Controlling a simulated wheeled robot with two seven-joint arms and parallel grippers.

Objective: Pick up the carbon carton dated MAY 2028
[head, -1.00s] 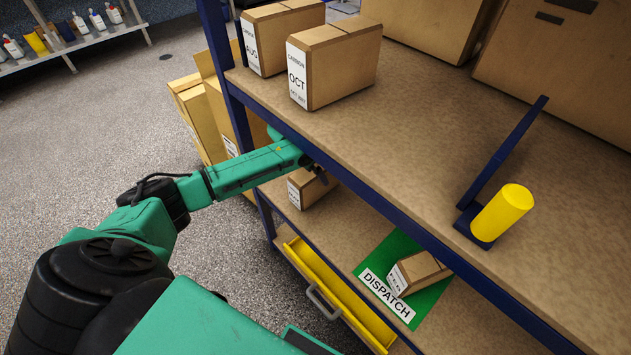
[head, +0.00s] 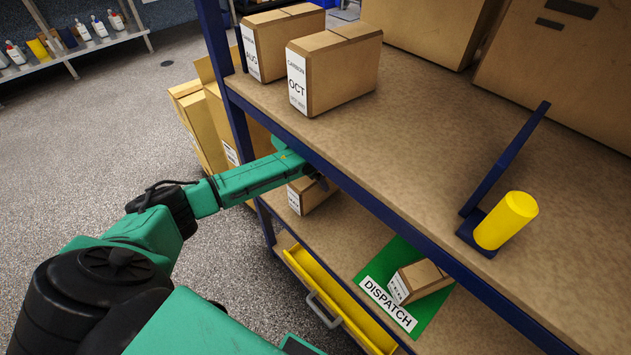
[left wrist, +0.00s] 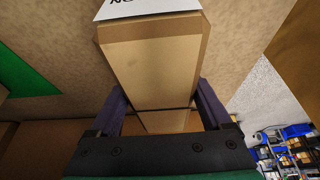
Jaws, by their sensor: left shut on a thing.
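A brown carton (head: 316,199) with a white label sits on the lower shelf, partly hidden under my left arm and the upper shelf's edge. My left gripper (head: 319,183) reaches in at that carton. In the left wrist view the two dark fingers of my left gripper (left wrist: 160,95) lie along both sides of a carton (left wrist: 152,55) and are shut on it. Its white label shows only in part at the top edge; its date cannot be read. My right gripper is not in view.
Cartons labelled OCT (head: 342,72) and AUG (head: 283,40) stand on the upper shelf (head: 430,120). Another carton (head: 421,279) lies on the green DISPATCH mat (head: 433,302). A yellow drawer (head: 335,300) sits below.

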